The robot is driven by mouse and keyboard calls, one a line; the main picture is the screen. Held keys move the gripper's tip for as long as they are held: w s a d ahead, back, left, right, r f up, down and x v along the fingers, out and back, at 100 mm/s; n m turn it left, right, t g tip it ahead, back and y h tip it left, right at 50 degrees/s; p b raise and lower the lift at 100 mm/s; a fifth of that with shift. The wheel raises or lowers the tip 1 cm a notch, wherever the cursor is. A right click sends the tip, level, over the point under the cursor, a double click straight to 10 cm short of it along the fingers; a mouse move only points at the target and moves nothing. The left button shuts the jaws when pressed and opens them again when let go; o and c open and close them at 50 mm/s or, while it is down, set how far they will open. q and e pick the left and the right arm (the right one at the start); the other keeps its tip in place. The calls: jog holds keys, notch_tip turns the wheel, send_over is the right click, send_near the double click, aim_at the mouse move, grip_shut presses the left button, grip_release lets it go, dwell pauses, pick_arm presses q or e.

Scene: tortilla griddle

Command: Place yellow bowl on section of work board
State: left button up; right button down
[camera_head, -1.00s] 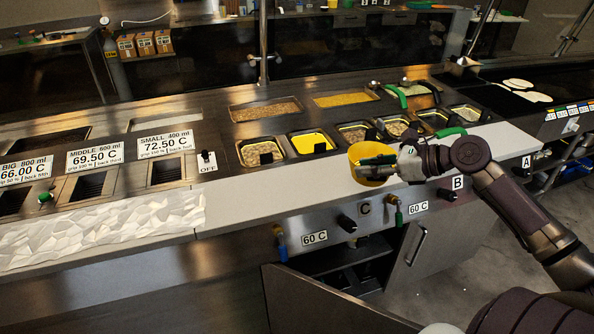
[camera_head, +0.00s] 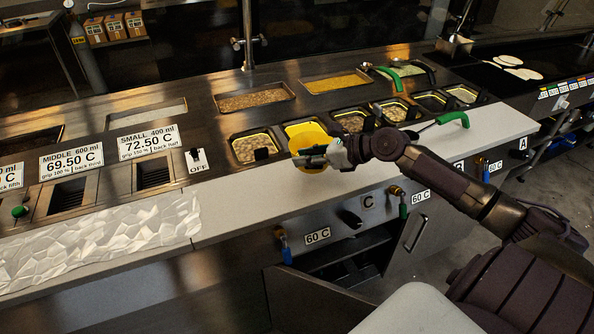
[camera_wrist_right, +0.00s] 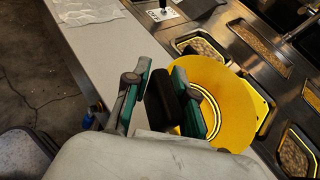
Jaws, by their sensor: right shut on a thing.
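The yellow bowl (camera_head: 303,133) is held at the front edge of the row of food pans, above the inner side of the light work board (camera_head: 262,185). It also shows in the right wrist view (camera_wrist_right: 234,98), tilted so that I see into it, and it looks empty. My right gripper (camera_head: 313,156) is shut on the bowl, with a dark block, apparently its handle, between the green-padded fingers in the right wrist view (camera_wrist_right: 165,103). The bowl hides the pan behind it. The board's left section has a white faceted surface (camera_head: 100,243). My left gripper is not in view.
Food pans (camera_head: 254,147) line the back of the board. A green-handled utensil (camera_head: 452,119) lies on the board's right end. A control panel with knobs and an open cabinet (camera_head: 345,262) is below. The board's middle is clear.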

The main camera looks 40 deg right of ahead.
jog(key=shift+w+a+f, duration=0.25)
jog(key=shift+f, duration=0.65)
jog(key=shift+w+a+f, duration=0.2)
jog(key=shift+w+f, duration=0.1)
jog(key=shift+f, duration=0.6)
jog(key=shift+w+a+f, duration=0.25)
jog(key=shift+f, duration=0.65)
jog(key=c, duration=1)
grip_release()
jog(key=shift+f, duration=0.1)
jog(key=shift+o, duration=0.2)
jog(key=v, duration=1.2)
